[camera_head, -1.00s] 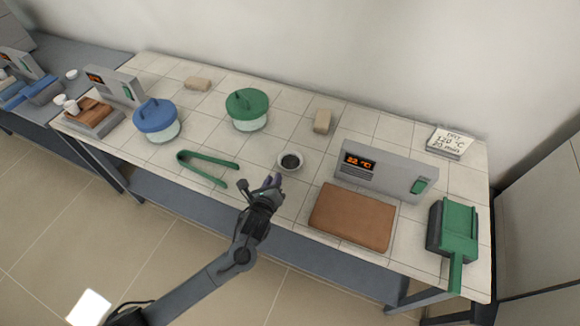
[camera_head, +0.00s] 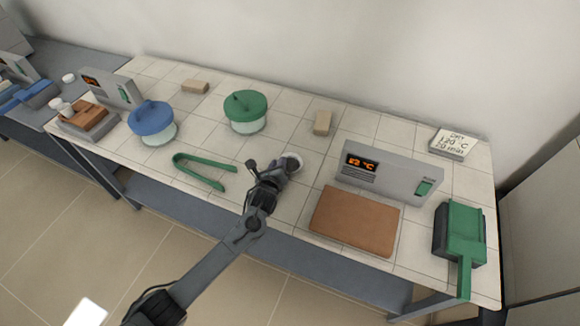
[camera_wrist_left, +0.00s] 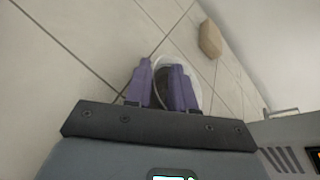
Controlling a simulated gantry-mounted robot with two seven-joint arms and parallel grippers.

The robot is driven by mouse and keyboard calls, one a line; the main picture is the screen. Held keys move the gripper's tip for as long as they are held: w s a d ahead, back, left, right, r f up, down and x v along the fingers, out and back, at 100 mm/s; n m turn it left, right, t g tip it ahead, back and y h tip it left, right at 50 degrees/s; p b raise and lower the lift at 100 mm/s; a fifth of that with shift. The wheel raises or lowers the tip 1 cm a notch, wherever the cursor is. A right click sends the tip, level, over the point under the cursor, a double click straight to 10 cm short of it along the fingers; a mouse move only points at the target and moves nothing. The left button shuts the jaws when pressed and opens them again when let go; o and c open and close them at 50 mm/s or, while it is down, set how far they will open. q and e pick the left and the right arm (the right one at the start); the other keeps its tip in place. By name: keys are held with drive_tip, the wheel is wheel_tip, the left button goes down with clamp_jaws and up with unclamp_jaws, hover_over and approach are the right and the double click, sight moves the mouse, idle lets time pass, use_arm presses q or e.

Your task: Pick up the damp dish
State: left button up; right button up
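The small white dish (camera_head: 297,157) stands on the tiled bench, left of the display unit. Its dark contents, seen earlier, are mostly hidden by my gripper in the head view. My left gripper (camera_head: 284,168) is at the dish's near side. In the left wrist view, the purple fingers (camera_wrist_left: 160,86) are apart. The dish's pale rim (camera_wrist_left: 158,66) passes between them, one finger seeming outside the rim and the other over the dark inside. I cannot tell whether either finger touches the wall. My right gripper is not in view.
Green tongs (camera_head: 203,172) lie left of the gripper. Blue-lidded (camera_head: 153,120) and green-lidded (camera_head: 245,111) jars stand farther left and behind. A display unit (camera_head: 388,174), a brown pad (camera_head: 354,219) and a green-and-black device (camera_head: 460,235) are right. A beige block (camera_head: 322,123) lies behind the dish.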

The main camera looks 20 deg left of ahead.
use_arm(q)
drive_tip(key=shift+w+f, duration=0.1)
clamp_jaws()
idle(0.3)
